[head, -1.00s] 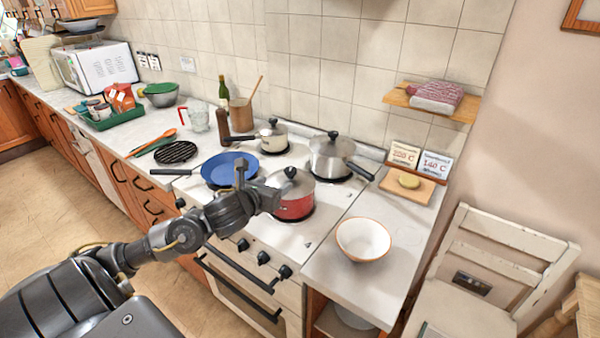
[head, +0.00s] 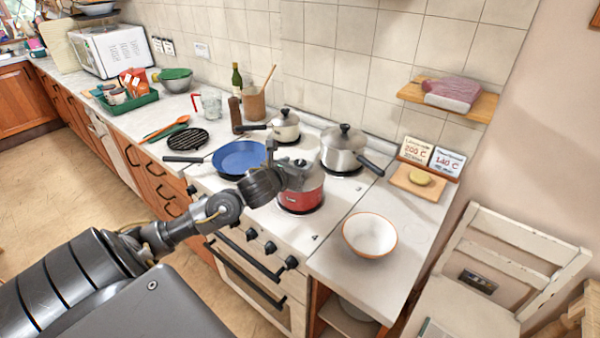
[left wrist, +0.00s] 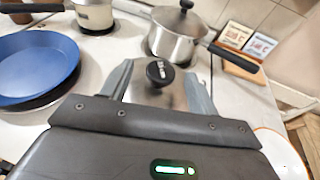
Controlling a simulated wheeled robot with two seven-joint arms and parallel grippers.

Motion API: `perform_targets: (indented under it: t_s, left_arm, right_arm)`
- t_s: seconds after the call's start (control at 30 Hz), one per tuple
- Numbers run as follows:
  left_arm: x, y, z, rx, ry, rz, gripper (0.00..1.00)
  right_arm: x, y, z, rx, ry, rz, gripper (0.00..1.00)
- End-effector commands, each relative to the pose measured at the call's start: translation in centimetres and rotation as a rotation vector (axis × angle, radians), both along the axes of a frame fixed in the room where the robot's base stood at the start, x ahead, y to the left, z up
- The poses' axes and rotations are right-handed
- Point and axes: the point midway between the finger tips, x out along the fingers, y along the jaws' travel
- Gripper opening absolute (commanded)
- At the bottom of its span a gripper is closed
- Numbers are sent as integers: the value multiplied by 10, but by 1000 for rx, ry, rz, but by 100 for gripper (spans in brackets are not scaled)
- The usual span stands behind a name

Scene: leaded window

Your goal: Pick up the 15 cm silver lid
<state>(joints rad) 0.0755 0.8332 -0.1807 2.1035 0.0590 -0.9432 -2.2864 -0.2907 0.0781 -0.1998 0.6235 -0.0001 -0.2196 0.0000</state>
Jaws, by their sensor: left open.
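A silver lid with a black knob covers the red pot (head: 302,198) on the front right of the stove. My left gripper (head: 288,165) is over this lid and hides much of it in the head view. In the left wrist view, the lid (left wrist: 155,97) and its knob (left wrist: 160,72) lie between the two open fingers, with a gap on each side. Whether the fingers reach down to knob height I cannot tell. Another silver lid (head: 345,139) sits on the steel saucepan (head: 340,160) behind. No size marking shows on either lid. My right gripper is not in view.
A blue frying pan (head: 239,158) stands left of the red pot, and a cream lidded saucepan (head: 286,129) stands behind. The steel saucepan's handle points right. A white bowl (head: 370,235) stands on the right counter, with bare counter around it.

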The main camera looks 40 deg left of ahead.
Motion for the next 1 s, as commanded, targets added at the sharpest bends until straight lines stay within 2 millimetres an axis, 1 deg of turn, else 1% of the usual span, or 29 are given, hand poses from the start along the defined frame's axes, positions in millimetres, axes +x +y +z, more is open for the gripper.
perform_targets:
  t_s: [0.03,0.13,0.3,0.43,0.6,0.63,1.0]
  left_arm:
    - [6,1,2,-3,0,2,60]
    - [20,3,-1,-4,0,2,60]
    - [39,7,-10,-2,1,1,60]
    - [44,8,-13,0,0,-1,60]
    - [44,8,-13,0,0,-2,60]
    - [44,8,-13,0,0,-2,58]
    - [44,8,-13,0,0,-1,10]
  right_arm:
    - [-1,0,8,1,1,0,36]
    - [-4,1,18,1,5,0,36]
    - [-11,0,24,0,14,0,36]
    - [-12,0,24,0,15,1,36]
    - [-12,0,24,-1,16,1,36]
    - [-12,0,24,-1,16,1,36]
    - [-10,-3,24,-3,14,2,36]
